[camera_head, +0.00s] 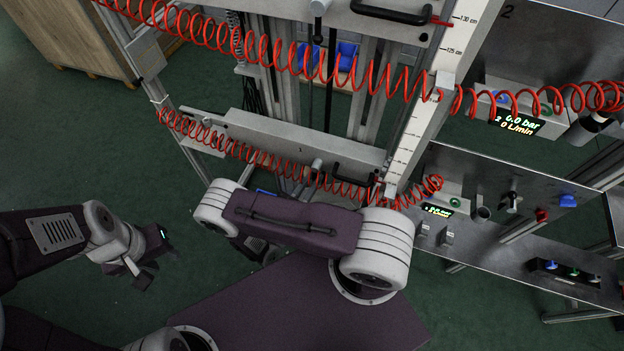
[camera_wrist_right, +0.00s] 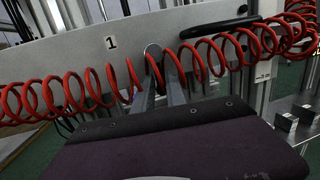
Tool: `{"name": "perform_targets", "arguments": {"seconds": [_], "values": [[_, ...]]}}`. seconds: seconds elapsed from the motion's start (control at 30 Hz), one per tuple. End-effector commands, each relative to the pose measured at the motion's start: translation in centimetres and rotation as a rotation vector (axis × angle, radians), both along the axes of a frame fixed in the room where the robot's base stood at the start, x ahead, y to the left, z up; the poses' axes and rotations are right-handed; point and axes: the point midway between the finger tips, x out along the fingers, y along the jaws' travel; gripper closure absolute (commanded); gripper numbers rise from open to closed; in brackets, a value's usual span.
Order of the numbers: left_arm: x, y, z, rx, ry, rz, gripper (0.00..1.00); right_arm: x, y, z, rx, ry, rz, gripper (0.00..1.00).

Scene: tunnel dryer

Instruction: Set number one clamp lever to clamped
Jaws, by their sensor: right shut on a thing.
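The number one clamp lever (camera_head: 316,165) is a short grey lever with a rounded end on the front of the grey crossbeam marked 1 (camera_head: 255,133). In the right wrist view the lever's rounded end (camera_wrist_right: 152,50) stands up just beyond my fingertips. My right gripper (camera_wrist_right: 160,84) is shut on the lever, with the red coiled hose crossing in front. In the head view my right arm covers that gripper. My left gripper (camera_head: 152,259) is open and empty, low at the left, away from the beam.
A red coiled hose (camera_head: 240,148) runs along the crossbeam. A black handle (camera_head: 355,175) is to the right of the lever and also shows in the right wrist view (camera_wrist_right: 222,27). A control panel with a display (camera_head: 437,211) stands at right. The green floor at left is clear.

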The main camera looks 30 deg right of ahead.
Motion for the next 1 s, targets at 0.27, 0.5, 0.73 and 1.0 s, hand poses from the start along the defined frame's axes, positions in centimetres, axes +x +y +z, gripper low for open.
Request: {"name": "perform_targets", "arguments": {"seconds": [0.27,0.5,0.73,1.0], "values": [[0.0,0.0,0.0,0.000,0.000,0.000,0.64,0.0,0.0,0.0,0.000,0.001,-0.002,0.65],[0.0,0.0,0.0,0.000,0.000,0.000,0.64,0.0,0.0,0.0,0.000,0.000,-0.001,0.65],[0.0,0.0,-0.6,0.000,0.000,0.000,0.64,-0.9,1.8,-0.4,0.002,-0.002,0.005,0.65],[0.0,0.0,-1.7,0.000,0.000,0.000,0.64,-3.6,6.5,-1.1,0.002,-0.002,0.004,0.65]]}}
